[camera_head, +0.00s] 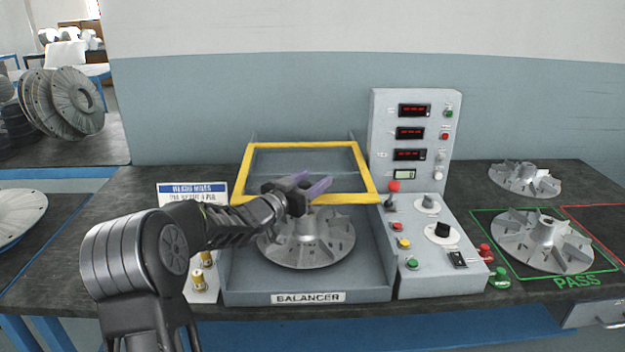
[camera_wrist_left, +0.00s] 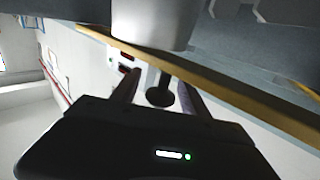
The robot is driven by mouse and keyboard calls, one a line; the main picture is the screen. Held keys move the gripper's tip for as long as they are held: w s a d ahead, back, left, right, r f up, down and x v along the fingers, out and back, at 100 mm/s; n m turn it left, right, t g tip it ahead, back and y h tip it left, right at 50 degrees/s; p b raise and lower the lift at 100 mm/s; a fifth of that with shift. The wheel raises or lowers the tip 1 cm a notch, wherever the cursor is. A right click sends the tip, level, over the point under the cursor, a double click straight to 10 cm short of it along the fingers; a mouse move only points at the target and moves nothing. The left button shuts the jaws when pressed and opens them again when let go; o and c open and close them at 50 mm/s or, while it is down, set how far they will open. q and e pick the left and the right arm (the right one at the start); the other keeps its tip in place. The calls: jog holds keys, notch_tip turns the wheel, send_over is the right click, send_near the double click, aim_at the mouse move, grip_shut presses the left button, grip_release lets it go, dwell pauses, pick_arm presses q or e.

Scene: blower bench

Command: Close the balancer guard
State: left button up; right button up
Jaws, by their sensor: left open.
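The balancer (camera_head: 233,280) is a grey open-topped box at the middle of the bench, with a finned metal impeller (camera_head: 335,240) inside. Its guard (camera_head: 365,175), a yellow frame with a clear panel, stands raised and tilted over the rear of the box. My left gripper (camera_head: 318,188) is open, in front of the guard's lower yellow bar and above the impeller hub. In the left wrist view the yellow bar (camera_wrist_left: 230,90) runs diagonally just beyond the open fingers (camera_wrist_left: 160,97); I cannot tell if they touch it. My right gripper is not in view.
A grey control panel (camera_head: 420,270) with displays, knobs and buttons stands right of the balancer. Impellers lie further right, one (camera_head: 540,238) in the green PASS outline. Brass weights (camera_head: 199,280) and a blue-white sign (camera_head: 192,192) are left of the balancer.

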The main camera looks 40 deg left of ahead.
pick_arm(q)
jog(key=shift+w, duration=0.15)
jog(key=shift+c, duration=0.4)
grip_shut()
dwell(1.0)
